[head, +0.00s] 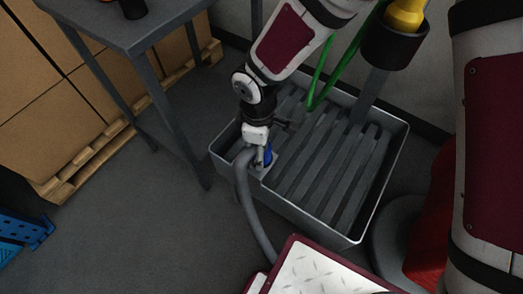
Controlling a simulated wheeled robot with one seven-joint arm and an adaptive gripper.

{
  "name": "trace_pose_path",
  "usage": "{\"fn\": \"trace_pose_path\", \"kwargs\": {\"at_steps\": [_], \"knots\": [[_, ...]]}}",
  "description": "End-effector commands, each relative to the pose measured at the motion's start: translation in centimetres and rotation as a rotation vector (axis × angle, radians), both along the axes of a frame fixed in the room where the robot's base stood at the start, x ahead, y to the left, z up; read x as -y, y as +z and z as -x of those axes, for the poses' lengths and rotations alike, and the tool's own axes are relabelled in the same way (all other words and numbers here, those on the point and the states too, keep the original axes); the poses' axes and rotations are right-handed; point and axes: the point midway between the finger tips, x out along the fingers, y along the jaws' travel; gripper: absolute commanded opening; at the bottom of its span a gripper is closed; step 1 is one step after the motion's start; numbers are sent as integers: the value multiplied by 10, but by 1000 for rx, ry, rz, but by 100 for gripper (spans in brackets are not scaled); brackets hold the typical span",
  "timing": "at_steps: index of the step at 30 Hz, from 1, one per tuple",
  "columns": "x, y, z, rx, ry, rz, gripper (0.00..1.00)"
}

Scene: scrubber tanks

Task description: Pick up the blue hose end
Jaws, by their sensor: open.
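The blue hose end (267,157) stands at the left corner of a grey slatted floor basin (335,236), and only part of it shows. A grey hose (250,205) runs over the basin's edge toward the front. My gripper (262,151) points down right at the blue hose end, with its fingers around or beside it; I cannot tell whether they touch it. The jaws are open. My arm and gripper hide some of the hose end.
A grey table (130,22) stands at the upper left, with a dark object on it. Cardboard boxes (50,110) sit on a pallet (85,165) behind it. A green hose (320,80) and a yellow item (404,16) in a dark holder are above the basin.

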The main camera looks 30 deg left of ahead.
Motion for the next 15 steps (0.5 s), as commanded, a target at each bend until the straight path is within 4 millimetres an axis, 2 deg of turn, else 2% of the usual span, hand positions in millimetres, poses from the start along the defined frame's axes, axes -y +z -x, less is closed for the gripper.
{"fn": "trace_pose_path", "kwargs": {"at_steps": [4, 11, 13, 14, 15], "knots": [[0, 1, 0, 0, 0, 0, 66], [0, 1, 0, 0, 0, 0, 14], [0, 1, 0, 0, 0, 0, 10], [0, 1, 0, 0, 0, 0, 4], [0, 1, 0, 0, 0, 0, 4]]}}
